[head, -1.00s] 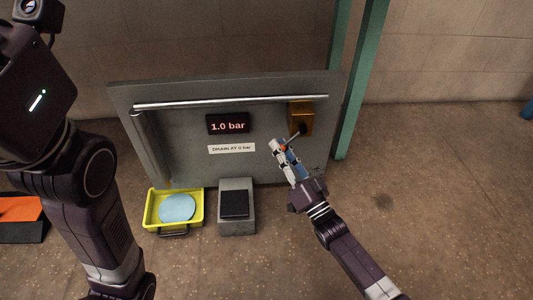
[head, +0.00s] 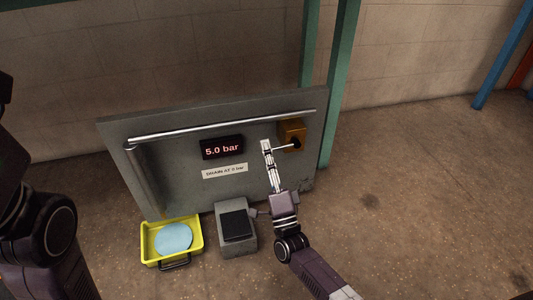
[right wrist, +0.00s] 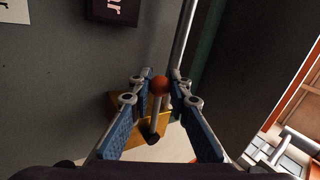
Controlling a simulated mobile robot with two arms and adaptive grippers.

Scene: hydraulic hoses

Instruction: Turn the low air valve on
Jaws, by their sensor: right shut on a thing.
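The air valve is a yellow-orange box (head: 291,131) on the right of the grey panel, with a metal lever (head: 285,148) that now points left, nearly level. In the right wrist view the lever ends in a red ball knob (right wrist: 159,85), between the blue-padded fingers. My right gripper (head: 266,149) is shut on the lever at its knob end. The panel display (head: 222,147) reads 5.0 bar. My left gripper is out of view; only parts of the left arm show.
A metal rail (head: 220,127) runs across the panel (head: 180,180) above the display. A label (head: 224,171) reads "DRAIN AT 0 bar". A yellow tray (head: 150,246) with a blue disc and a grey box with a black top (head: 237,226) stand on the floor. A green post (head: 340,80) rises at right.

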